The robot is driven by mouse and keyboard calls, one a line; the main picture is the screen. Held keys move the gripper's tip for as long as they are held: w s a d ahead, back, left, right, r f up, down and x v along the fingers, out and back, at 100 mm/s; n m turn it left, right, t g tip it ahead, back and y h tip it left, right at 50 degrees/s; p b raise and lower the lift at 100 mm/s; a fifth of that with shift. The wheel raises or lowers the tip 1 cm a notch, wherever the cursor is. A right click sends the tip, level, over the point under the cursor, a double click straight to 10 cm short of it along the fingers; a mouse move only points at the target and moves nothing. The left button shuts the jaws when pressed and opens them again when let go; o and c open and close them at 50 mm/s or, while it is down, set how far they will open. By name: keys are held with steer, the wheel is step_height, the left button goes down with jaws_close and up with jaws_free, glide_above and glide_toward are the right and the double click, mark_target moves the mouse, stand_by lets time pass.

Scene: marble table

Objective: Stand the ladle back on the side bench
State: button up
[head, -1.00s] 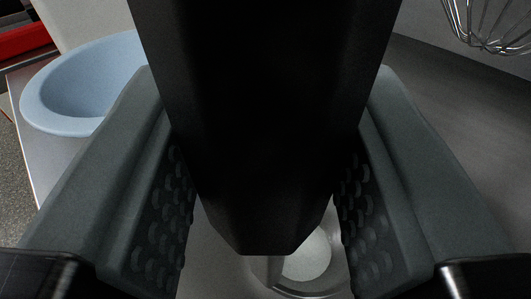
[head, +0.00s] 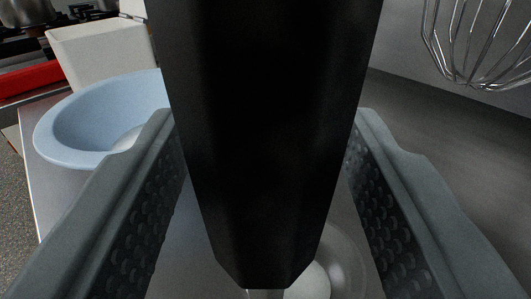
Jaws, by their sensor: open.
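The ladle's thick black handle (head: 262,150) fills the middle of the head view, upright and very near the camera. A short piece of metal shaft shows below it, and the round shiny ladle bowl (head: 345,262) is partly hidden behind it, low over the grey metal side bench (head: 195,250). My gripper (head: 265,190) is open, with one textured finger on each side of the handle. A gap shows beside the lower handle on both sides; contact higher up cannot be told.
A pale blue bowl (head: 60,140) stands at the left near the bench edge. Behind it are a white box (head: 100,55), a red object (head: 30,85) and dark pots (head: 65,12). A wire whisk (head: 475,50) hangs at the upper right.

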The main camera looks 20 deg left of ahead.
steer(key=v, duration=1.6)
steer(key=shift+r, duration=0.25)
steer(key=shift+s+d, duration=0.1)
steer(key=shift+d, duration=0.05)
steer(key=s+d+r+m+t+h, duration=0.1)
steer(key=s+d+r+m+h, duration=0.15)
steer(key=s+d+r, duration=0.45)
steer(key=s+d+r+h, duration=0.1)
steer(key=s+d+r, duration=0.1)
steer(key=s, duration=0.7)
steer(key=s+d+r+m+h, duration=0.1)
steer(key=s+d+r+h, duration=0.1)
steer(key=s+d, duration=0.3)
steer(key=s+d+r+m+h, duration=0.1)
steer(key=s+d, duration=0.3)
steer(key=s, duration=0.8)
steer(key=shift+s+r+h, duration=0.4)
steer(key=shift+r+h, duration=0.15)
steer(key=shift+r, duration=0.05)
